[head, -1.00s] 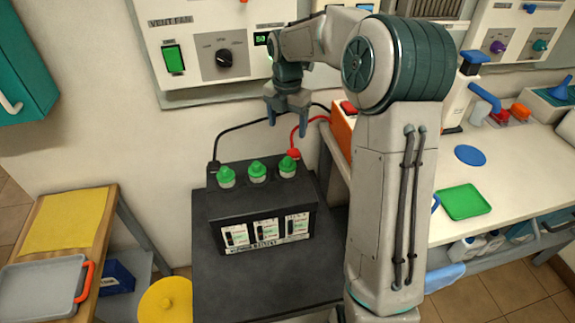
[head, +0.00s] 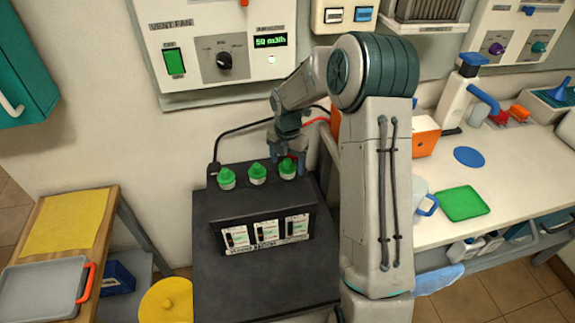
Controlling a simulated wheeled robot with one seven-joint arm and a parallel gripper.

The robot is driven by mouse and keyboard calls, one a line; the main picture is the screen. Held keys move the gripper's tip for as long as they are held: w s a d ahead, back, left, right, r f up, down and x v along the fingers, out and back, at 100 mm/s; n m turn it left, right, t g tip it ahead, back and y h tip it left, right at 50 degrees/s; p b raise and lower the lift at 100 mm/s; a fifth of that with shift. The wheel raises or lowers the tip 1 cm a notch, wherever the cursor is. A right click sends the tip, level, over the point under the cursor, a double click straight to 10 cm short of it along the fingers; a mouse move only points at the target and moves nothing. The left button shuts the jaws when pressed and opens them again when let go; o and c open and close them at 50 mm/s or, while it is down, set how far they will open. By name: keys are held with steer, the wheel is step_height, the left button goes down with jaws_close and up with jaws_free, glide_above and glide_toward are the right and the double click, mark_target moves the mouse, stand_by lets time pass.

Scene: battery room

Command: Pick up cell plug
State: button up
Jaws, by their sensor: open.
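Three green cell plugs stand in a row on top of the black battery (head: 262,212): a left plug (head: 226,178), a middle plug (head: 257,172) and a right plug (head: 288,168). All three sit upright in pale collars. My gripper (head: 290,160) is open and points down just behind and around the right plug. Whether its fingers touch that plug cannot be told. The red clamp behind the right plug is mostly hidden by my gripper.
The battery stands on a dark stand (head: 265,280). A black cable (head: 240,127) runs to its left terminal. A wooden side table (head: 45,267) with a grey tray (head: 42,284) is at left.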

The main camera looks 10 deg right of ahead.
steer(key=c, duration=1.1)
steer(key=shift+o, duration=0.2)
